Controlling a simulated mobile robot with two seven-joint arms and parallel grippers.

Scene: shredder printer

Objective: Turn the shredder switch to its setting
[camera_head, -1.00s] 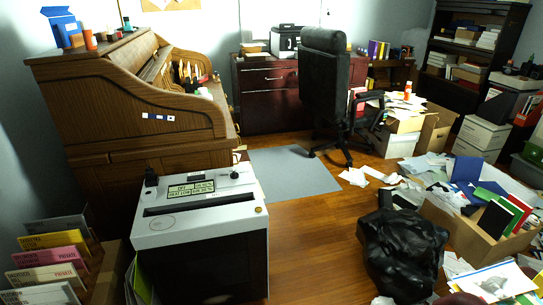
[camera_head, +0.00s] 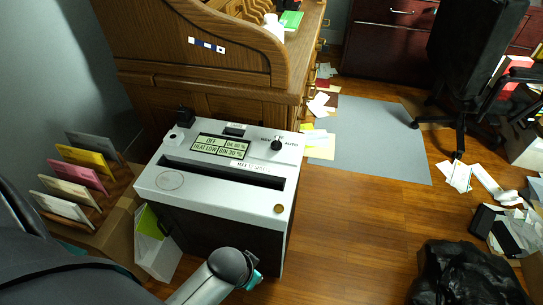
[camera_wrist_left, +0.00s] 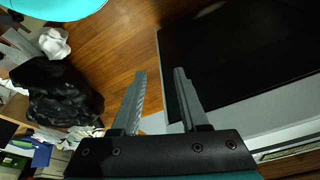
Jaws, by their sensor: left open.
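The shredder (camera_head: 200,185) stands in the middle left of the head view, white on top with a dark body. Its switch (camera_head: 277,144) is a small black knob at the right of the top panel, with a label reading "Auto" beside it. A display (camera_head: 220,147) left of the knob reads "OFF", "HEAT LOW" and "BIN 30 %". In the left wrist view my left gripper (camera_wrist_left: 158,75) is open and empty, its fingers beside the shredder's dark body (camera_wrist_left: 240,50). In the head view my left arm is in front of the shredder, its fingers hidden. My right gripper is not in view.
A wooden roll-top desk (camera_head: 200,60) stands behind the shredder. A file rack (camera_head: 80,190) with coloured folders is at its left. A black bag (camera_head: 465,275) lies on the floor at the right, with scattered papers (camera_head: 455,175). The wooden floor (camera_head: 350,230) between is clear.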

